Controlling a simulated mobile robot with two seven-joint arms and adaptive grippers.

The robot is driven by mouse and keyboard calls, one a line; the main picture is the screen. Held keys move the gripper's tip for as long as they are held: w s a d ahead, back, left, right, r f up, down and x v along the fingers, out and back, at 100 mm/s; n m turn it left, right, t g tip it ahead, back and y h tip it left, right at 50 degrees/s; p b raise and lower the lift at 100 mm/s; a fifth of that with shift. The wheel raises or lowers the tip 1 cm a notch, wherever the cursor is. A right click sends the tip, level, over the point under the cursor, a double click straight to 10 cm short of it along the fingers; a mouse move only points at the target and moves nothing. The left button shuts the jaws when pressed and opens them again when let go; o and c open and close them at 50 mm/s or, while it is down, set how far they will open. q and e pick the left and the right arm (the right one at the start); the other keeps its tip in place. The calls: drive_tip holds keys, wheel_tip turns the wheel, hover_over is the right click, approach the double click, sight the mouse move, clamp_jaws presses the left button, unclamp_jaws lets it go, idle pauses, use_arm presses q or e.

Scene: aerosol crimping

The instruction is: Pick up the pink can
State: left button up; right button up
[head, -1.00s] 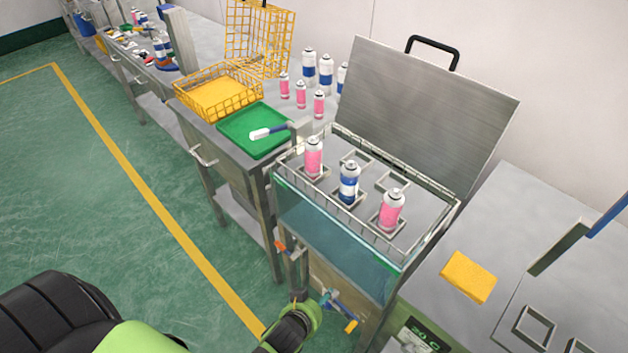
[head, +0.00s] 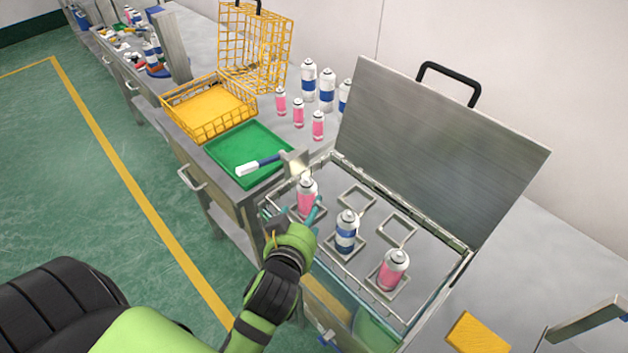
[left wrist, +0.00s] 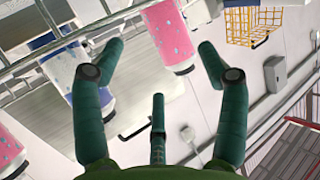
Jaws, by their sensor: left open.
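A pink can (head: 306,192) with a white top stands in the back-left square holder of the open bath. A blue-and-white can (head: 346,230) stands in the middle holder and another pink can (head: 392,270) in the front one. My left gripper (head: 300,214) is open at the back-left pink can. Its teal fingers partly hide the can's lower part. In the left wrist view, that pink can (left wrist: 168,36) lies ahead, between the spread fingertips of my left gripper (left wrist: 160,50). I cannot tell whether they touch it. My right gripper is not in view.
The bath's raised metal lid (head: 440,150) stands behind the holders. A green tray (head: 228,150) with a white-headed tool and a yellow basket (head: 210,105) are at the left. Several more cans stand on the table behind. A yellow sponge (head: 477,335) lies at the right.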

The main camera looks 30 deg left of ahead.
sight(310, 202)
use_arm(q)
drive_tip(key=shift+w+a, duration=0.15)
drive_tip(key=shift+w, duration=0.5)
drive_tip(key=shift+w+a+f+p, duration=0.15)
drive_tip(key=shift+w+p, duration=0.2)
drive_tip(key=shift+p, duration=0.2)
drive_tip(key=shift+p+x, duration=0.6)
drive_tip(key=shift+x, duration=0.25)
drive_tip(key=x, duration=0.3)
drive_tip(key=shift+a+f, duration=0.15)
drive_tip(key=shift+f, duration=0.05)
drive_tip(key=c, duration=1)
drive_tip(key=shift+c, duration=0.2)
drive_tip(key=shift+r+p, duration=0.15)
drive_tip(key=shift+p, duration=0.2)
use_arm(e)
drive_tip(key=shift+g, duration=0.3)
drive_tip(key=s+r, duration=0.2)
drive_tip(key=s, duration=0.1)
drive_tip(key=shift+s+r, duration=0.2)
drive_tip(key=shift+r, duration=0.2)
